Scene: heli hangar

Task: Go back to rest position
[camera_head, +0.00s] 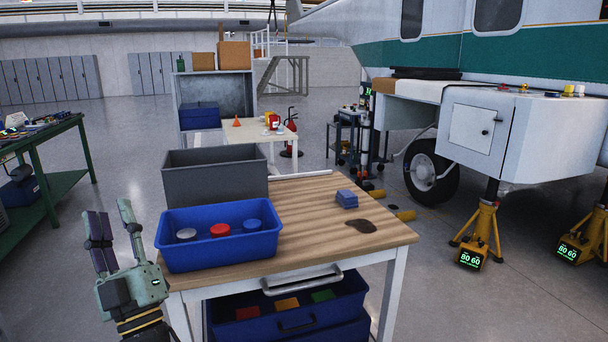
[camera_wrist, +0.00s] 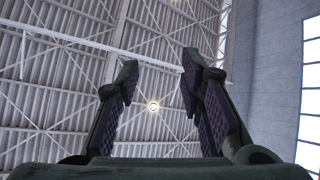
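My gripper (camera_head: 112,222) stands at the lower left of the head view, pointing up, left of the wooden-topped table (camera_head: 325,225). Its fingers are spread apart with nothing between them. In the wrist view the two fingers of my gripper (camera_wrist: 155,85) also stand apart, with only the hangar roof and a lamp behind them. The gripper appears clear of the table and of the blue bin (camera_head: 220,255) on its near left corner.
The blue bin holds a grey, a red and a blue round item. A grey bin (camera_head: 215,178) stands behind it. A blue block (camera_head: 346,199) and a dark patch (camera_head: 361,225) are on the tabletop. A green workbench (camera_head: 60,185) stands left, with open floor between.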

